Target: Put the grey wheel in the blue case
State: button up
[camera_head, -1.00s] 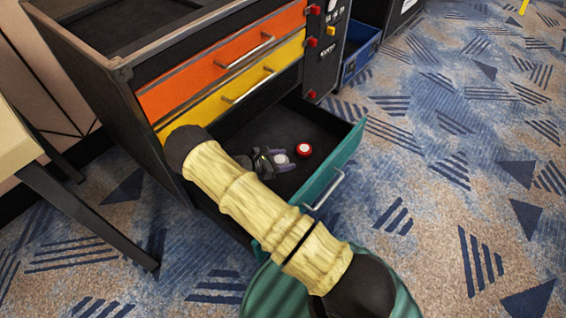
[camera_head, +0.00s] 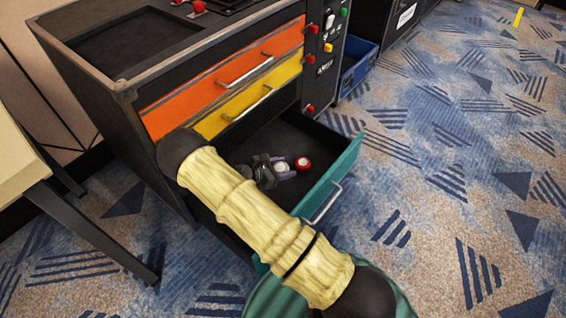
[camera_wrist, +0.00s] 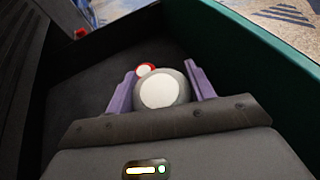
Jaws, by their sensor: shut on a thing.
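The grey wheel (camera_wrist: 162,90), with a white centre, is between the two purple fingers of my gripper (camera_wrist: 160,82) in the wrist view. My gripper (camera_head: 282,170) is shut on it and is low inside the open teal drawer (camera_head: 335,185). In the head view the grey wheel (camera_head: 281,168) is small and partly hidden by the gripper. I cannot tell whether it touches the drawer floor. A blue case (camera_head: 358,70) stands on the carpet to the right of the cabinet, partly hidden by it.
A red wheel with a white centre (camera_head: 303,164) lies in the drawer just beyond my fingertips. The orange drawer (camera_head: 190,105) and yellow drawer (camera_head: 212,124) above are shut. A table (camera_head: 20,160) stands at the left. The carpet on the right is open.

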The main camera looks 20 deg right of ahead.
jog(key=s+r+n+t+y+p, duration=0.1)
jog(key=s+r+p, duration=0.3)
jog(key=r, duration=0.6)
jog(key=s+a+r+n+t+y+p, duration=0.1)
jog(key=s+r+n+t+p, duration=0.2)
jog(key=r+p, duration=0.3)
notch_tip(320, 180, up, 5)
jog(key=shift+s+a+f, duration=0.2)
jog(key=shift+s+a, duration=0.05)
jog(key=shift+s, duration=0.1)
jog(key=shift+d, duration=0.1)
